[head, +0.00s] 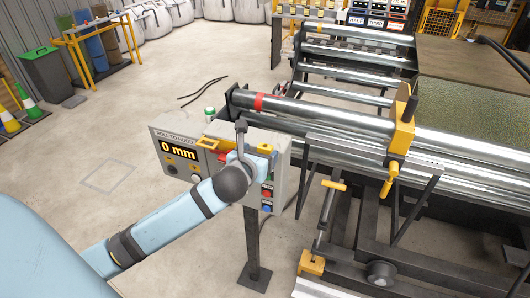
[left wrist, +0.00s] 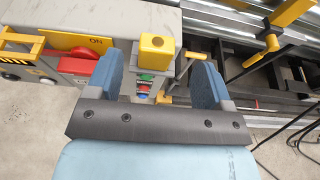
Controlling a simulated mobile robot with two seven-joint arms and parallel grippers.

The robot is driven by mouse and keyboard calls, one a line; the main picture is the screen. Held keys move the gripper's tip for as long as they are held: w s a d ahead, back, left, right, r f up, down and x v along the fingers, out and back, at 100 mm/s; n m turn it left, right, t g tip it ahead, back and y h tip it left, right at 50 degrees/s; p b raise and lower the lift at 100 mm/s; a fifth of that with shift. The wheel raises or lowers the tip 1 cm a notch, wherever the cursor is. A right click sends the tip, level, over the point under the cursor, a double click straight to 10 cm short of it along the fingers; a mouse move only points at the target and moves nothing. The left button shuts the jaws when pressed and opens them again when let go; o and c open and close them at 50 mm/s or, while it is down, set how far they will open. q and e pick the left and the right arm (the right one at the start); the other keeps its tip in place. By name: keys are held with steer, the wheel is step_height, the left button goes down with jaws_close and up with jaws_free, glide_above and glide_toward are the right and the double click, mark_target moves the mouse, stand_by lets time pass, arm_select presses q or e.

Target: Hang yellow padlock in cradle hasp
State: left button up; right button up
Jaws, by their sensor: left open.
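A yellow block that looks like the padlock (left wrist: 157,48) is at the grey control box in the left wrist view, ahead of and between my open fingers. A yellow piece, likely the same padlock (head: 265,148), shows at the box's top right in the head view. My left gripper (left wrist: 160,84) is open, its blue fingers apart on either side with nothing visibly clamped. In the head view the wrist hides most of this gripper. The roll cradle (head: 345,146) stands to the right. I cannot make out its hasp clearly. My right gripper is out of view.
The control box (head: 280,176) has a "0 mm" display (head: 181,151), a red switch (left wrist: 86,67) and several buttons. A yellow clamp (head: 402,128) and yellow-handled crank (head: 333,185) stand right of it. Metal rollers (head: 330,111) lie behind.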

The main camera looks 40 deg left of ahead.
mark_target(267, 145)
arm_select(q)
steer(key=p+x, duration=0.1)
steer(key=x, duration=0.6)
steer(key=shift+w+a+f, duration=0.15)
steer(key=shift+w+a, duration=0.05)
steer(key=shift+s, duration=0.1)
steer(key=shift+c, duration=0.4)
steer(key=c, duration=1)
